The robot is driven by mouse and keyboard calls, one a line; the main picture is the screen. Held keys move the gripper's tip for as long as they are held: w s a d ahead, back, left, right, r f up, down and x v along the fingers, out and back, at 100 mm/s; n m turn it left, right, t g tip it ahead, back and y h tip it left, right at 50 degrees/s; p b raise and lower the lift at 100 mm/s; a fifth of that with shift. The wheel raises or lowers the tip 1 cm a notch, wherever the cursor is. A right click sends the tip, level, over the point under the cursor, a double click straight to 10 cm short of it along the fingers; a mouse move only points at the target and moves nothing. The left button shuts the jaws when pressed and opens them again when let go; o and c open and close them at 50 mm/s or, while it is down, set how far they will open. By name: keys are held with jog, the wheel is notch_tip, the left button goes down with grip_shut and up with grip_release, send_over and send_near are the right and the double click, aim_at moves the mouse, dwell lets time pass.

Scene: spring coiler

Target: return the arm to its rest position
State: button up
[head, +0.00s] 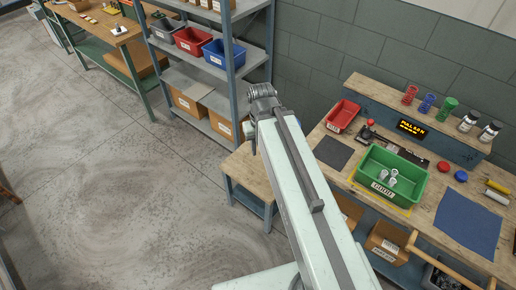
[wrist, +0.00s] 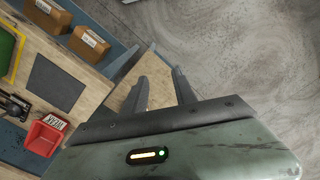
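My arm (head: 300,190) reaches up and away through the middle of the head view, with its wrist end (head: 262,98) above the floor and a small wooden table. In the wrist view my gripper (wrist: 160,76) has its two dark fingers spread apart with nothing between them. Past the fingers lie the edge of the small wooden table and grey floor. The fingers do not show clearly in the head view.
A workbench (head: 331,177) at right holds a green bin (head: 418,190) with pale pieces in it, a red bin (head: 341,116) and a blue mat (head: 467,222). A shelf rack (head: 231,52) stands behind my wrist. The small table (head: 238,166) is below my arm. Open floor (head: 110,190) lies left.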

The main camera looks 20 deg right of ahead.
jog(key=shift+a, duration=0.7)
notch_tip(320, 180, down, 6)
jog(key=b, duration=0.5)
jog(key=shift+r, duration=0.25)
